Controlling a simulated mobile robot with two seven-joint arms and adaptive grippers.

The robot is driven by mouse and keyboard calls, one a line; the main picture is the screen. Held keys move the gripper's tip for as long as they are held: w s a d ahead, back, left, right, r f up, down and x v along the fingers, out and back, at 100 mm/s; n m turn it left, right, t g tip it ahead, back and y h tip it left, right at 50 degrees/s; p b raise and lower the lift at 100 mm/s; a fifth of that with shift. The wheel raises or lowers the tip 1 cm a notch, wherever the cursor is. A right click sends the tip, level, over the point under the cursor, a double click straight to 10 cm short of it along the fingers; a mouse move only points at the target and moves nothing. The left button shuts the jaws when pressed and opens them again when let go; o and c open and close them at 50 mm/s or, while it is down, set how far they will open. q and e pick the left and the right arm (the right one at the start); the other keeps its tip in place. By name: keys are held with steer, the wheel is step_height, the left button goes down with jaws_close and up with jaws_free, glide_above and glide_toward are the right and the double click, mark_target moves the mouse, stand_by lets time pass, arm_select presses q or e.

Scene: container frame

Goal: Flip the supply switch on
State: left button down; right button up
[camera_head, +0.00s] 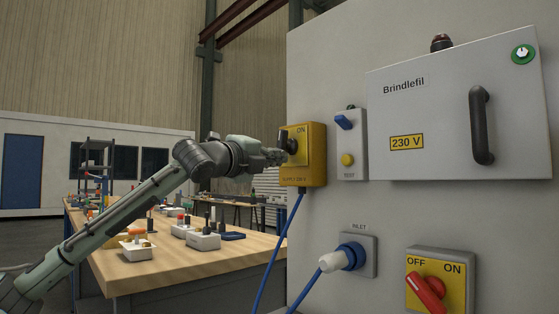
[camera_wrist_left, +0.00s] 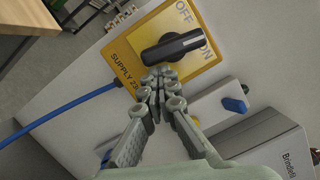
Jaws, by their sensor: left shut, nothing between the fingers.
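The supply switch is a yellow box (camera_head: 316,160) on the grey cabinet's left part, marked ON and SUPPLY. It also shows in the left wrist view (camera_wrist_left: 122,50), with a black turning handle (camera_wrist_left: 172,47). The handle's right end lies between the OFF and ON labels, close to ON. My left gripper (camera_head: 280,157) is at the box's left side. In the left wrist view its fingers (camera_wrist_left: 160,76) are shut and empty, just below the handle's middle; I cannot tell whether they touch it. The OFF label is hidden in the head view. My right gripper is not in view.
A blue cable (camera_head: 277,252) hangs from the box. To its right are a small box with a blue lever (camera_head: 344,122), the Brindlefil cabinet door (camera_head: 440,110), an inlet plug (camera_head: 340,259) and a red-handled switch (camera_head: 425,293). A wooden bench (camera_head: 200,268) with several devices stands left.

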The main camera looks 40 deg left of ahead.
arm_select(q)
steer(key=m, duration=0.1)
steer(key=a+m+b, duration=0.1)
steer(key=m, duration=0.2)
steer(key=shift+a+f+t+h, duration=0.3)
steer(key=shift+a+t, duration=0.1)
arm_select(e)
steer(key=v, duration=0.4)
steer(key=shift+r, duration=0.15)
arm_select(q)
steer(key=shift+a+b, duration=0.1)
steer(key=shift+b, duration=0.2)
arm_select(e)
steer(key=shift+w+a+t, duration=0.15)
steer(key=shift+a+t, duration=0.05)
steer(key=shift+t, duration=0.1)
arm_select(q)
steer(key=shift+w+f, duration=0.1)
steer(key=shift+f, duration=0.05)
